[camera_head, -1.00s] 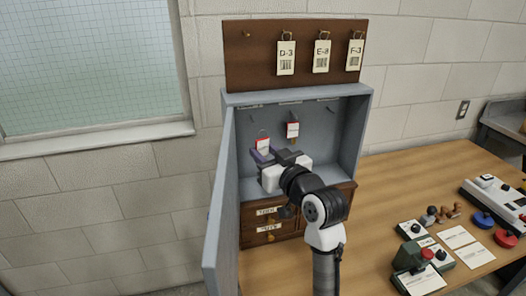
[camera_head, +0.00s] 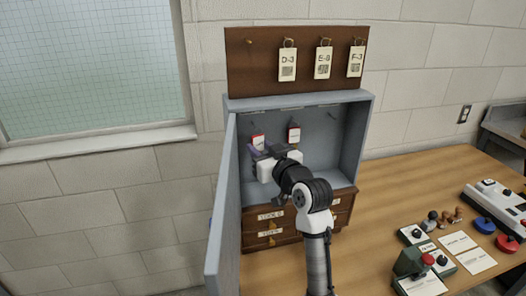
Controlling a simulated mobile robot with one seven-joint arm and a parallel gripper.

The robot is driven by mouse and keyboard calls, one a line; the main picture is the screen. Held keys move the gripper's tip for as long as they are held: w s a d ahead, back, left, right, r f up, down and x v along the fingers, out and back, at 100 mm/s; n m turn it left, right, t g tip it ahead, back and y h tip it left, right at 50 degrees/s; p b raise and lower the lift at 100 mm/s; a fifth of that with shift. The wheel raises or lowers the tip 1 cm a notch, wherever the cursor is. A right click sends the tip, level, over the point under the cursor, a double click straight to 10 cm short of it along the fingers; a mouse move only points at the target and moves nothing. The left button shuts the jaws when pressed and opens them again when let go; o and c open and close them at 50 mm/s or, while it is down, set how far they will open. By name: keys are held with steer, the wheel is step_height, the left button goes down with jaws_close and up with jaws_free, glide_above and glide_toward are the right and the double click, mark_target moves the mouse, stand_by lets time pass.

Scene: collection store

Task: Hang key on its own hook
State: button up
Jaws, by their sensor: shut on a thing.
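My gripper (camera_head: 266,154) is inside the open grey key cabinet (camera_head: 300,98), at its left side, shut on a key with a red-edged white tag (camera_head: 259,141). The tag stands just above the fingers, near the back wall. The key's metal part and its contact with any hook are too small to tell. Another red-and-white tag (camera_head: 294,134) hangs to the right on the back wall. A bare hook (camera_head: 334,115) shows at the upper right of the cabinet.
The cabinet door (camera_head: 224,200) stands open on the left. Above, a brown board (camera_head: 262,60) holds tags D-3, E-8 and F-3. Drawers (camera_head: 272,226) lie below. Stamps and papers (camera_head: 458,239) cover the table's right; wood near the cabinet is clear.

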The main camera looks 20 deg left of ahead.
steer(key=shift+w+a+f, duration=0.1)
steer(key=shift+w+a, duration=0.6)
steer(key=shift+w, duration=0.35)
steer(key=shift+w+a+f+b, duration=0.35)
steer(key=shift+w, duration=0.15)
steer(key=o, duration=1)
steer(key=shift+o, duration=0.2)
